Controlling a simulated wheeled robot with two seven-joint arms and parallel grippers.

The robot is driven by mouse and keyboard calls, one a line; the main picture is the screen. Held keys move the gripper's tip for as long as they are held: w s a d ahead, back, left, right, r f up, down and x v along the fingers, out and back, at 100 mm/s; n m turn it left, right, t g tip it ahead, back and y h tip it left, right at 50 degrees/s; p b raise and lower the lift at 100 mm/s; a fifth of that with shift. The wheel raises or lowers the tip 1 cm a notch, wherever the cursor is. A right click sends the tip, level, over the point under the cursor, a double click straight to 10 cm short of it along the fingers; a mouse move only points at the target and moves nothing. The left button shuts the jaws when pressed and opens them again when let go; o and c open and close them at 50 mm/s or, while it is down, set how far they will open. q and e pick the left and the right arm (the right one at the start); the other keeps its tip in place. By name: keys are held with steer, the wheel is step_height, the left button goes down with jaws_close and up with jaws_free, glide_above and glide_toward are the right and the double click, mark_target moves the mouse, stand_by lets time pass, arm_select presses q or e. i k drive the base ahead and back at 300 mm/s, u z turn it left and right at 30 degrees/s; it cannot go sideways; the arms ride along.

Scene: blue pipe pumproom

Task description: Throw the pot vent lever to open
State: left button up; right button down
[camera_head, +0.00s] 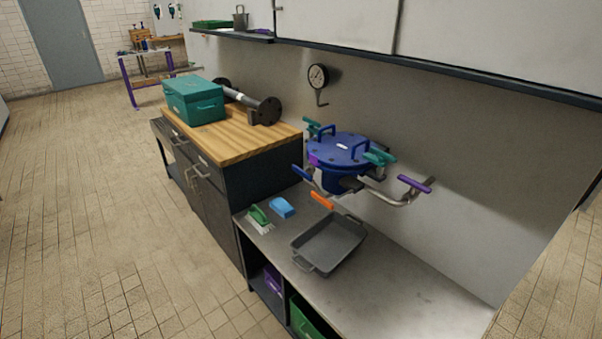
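A blue round pot (342,178) with a bolted lid (338,149) and two lid handles is mounted by the wall above a grey metal bench. Several coloured levers surround it: a purple lever (414,184) on a pipe at the right, a teal lever (380,157) at the lid's right, another teal lever (313,126) at the back left, a blue lever (302,173) at the left and an orange lever (322,200) in front. No label shows which one is the vent lever, and I cannot tell its position. Neither of my grippers is in view.
On the grey bench (405,297) lie a grey tray (330,243), a green-handled brush (260,218) and a blue block (282,207). A gauge (318,77) hangs on the wall. A wooden-topped cabinet (228,147) holds a teal toolbox (194,99) and flanged pipe (262,108). The left floor is clear.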

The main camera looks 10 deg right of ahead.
mark_target(304, 173)
steer(key=u, duration=1.4)
steer(key=i, duration=3.25)
steer(key=z, duration=2.85)
